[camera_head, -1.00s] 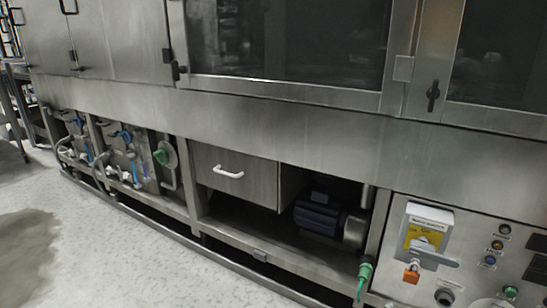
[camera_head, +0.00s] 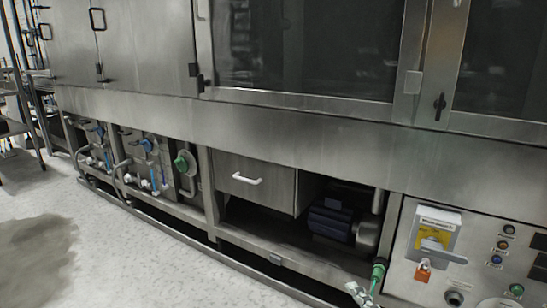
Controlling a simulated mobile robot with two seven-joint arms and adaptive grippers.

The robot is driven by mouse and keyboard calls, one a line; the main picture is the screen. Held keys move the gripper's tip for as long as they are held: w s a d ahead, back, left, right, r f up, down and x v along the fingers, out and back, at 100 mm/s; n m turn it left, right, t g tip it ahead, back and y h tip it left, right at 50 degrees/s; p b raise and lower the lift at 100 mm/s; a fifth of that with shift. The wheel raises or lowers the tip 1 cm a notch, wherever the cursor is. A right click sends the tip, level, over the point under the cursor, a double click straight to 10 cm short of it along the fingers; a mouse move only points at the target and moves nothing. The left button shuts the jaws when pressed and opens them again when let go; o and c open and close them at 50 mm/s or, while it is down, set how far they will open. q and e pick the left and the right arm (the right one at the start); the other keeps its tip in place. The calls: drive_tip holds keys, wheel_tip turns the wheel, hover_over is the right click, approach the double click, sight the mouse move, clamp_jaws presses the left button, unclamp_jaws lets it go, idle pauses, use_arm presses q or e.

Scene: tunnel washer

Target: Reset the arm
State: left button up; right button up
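A small pale grey gripper tip (camera_head: 360,293) shows at the bottom edge, right of centre, just in front of the green hose nozzle. It appears to be part of my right gripper; most of it is cut off by the frame, so I cannot tell whether it is open or shut. I cannot tell whether it touches the nozzle. My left gripper is not in view.
The steel washer (camera_head: 270,125) fills the view. Below it are a drawer with a white handle (camera_head: 247,179), a blue motor (camera_head: 331,222), a green nozzle (camera_head: 378,272), valves with a green knob (camera_head: 184,163), and a control panel with a rotary switch (camera_head: 433,246). Free floor (camera_head: 130,255) lies at lower left.

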drive_tip(key=s+f+n+g, duration=0.8)
drive_tip(key=s+f+n, duration=0.3)
drive_tip(key=f+n, duration=0.15)
drive_tip(key=s+d+f+n+g+h, duration=0.3)
drive_tip(key=s+d+n+g+h, duration=0.3)
drive_tip(key=s+d, duration=0.45)
use_arm(q)
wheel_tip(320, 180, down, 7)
drive_tip(key=p, duration=0.2)
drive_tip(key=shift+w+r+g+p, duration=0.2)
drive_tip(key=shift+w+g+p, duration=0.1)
drive_tip(key=shift+p, duration=0.1)
use_arm(e)
wheel_tip(320, 180, down, 6)
drive_tip(key=w+m, duration=0.1)
drive_tip(key=shift+w+d+h, duration=0.3)
drive_tip(key=shift+w+h, duration=0.1)
